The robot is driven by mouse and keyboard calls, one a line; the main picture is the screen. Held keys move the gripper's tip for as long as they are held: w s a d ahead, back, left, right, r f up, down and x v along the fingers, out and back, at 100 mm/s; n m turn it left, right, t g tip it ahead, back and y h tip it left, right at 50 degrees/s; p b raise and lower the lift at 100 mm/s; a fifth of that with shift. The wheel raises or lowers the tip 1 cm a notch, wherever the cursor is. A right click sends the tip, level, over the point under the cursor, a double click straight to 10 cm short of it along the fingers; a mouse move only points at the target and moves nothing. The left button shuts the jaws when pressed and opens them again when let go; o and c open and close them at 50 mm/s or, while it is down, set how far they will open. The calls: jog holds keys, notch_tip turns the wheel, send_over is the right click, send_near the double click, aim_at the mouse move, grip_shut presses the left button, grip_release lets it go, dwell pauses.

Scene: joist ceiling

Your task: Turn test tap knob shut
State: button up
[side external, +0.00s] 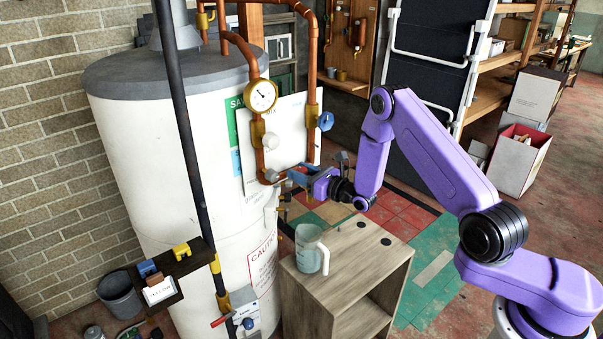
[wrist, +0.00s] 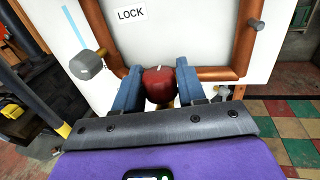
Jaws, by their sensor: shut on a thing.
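A dark red knob (wrist: 160,84) with a small pale mark on its top edge sits on the copper pipe, between the blue fingers of my gripper (wrist: 159,72) in the wrist view. I take it as the test tap knob. The fingers are shut on it, one on each side. In the side external view my gripper (side external: 297,177) reaches in from the right to the lower pipe run in front of the white tank. There the knob is hidden by the fingers.
A clear jug (side external: 310,252) stands on a wooden cabinet (side external: 362,262) below my gripper. A gauge (side external: 262,95) and a blue knob (side external: 326,121) sit on copper pipes above. A grey knob (wrist: 87,65) is left of my fingers. A dark vertical pipe (side external: 180,110) crosses the tank's front.

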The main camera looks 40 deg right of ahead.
jog(key=o, duration=1)
jog(key=shift+c, duration=0.2)
jog(key=v, duration=1.7)
jog(key=shift+s, duration=0.25)
